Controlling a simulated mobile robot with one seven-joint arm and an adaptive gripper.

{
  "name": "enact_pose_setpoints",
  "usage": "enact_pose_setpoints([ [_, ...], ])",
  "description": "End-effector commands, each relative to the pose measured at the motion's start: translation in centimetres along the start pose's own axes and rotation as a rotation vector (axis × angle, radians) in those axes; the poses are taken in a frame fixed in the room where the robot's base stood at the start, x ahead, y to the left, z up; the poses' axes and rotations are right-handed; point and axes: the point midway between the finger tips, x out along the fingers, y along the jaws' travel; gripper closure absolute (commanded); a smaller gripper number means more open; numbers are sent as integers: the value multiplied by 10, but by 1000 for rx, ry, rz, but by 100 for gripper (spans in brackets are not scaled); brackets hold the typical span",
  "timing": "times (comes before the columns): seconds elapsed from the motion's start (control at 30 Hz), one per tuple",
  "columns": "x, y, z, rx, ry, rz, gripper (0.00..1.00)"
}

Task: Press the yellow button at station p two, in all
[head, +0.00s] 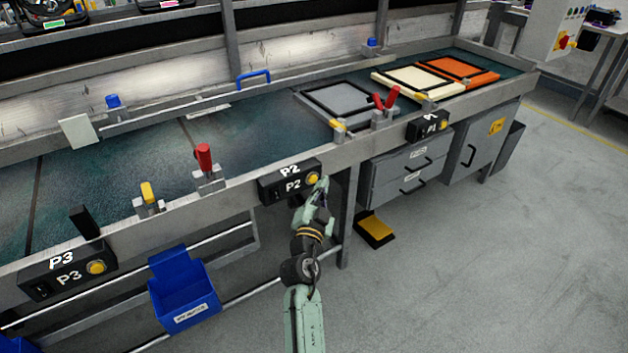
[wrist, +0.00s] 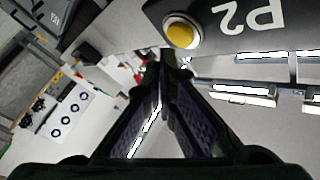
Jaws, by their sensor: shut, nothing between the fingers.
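The P2 station box (head: 284,187) is a black box on the front rail of the bench, with its yellow button (head: 313,179) at its right end. My gripper (head: 323,186) is shut and empty, with its tips close to the button in the head view. Whether they touch it cannot be told there. In the wrist view, the yellow button (wrist: 181,32) in its pale ring sits just above and beyond the shut fingertips (wrist: 165,55), a little to their right. The P2 lettering shows upside down beside it. The button is not covered by the fingers.
The P3 box (head: 68,270) with its own yellow button is at left, and the P1 box (head: 428,127) is further right. A red-handled clamp (head: 205,160) stands on the rail left of P2. A blue bin (head: 183,293) hangs below. The floor at right is clear.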

Motion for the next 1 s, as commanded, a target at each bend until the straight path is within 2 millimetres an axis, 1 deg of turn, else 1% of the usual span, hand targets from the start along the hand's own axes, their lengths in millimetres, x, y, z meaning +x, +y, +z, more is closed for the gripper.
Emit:
enact_pose_setpoints([
  [0.57, 0, 0, 0, 0, 0, 0, 100],
  [1.0, 6, -4, 4, -1, 0, 0, 100],
])
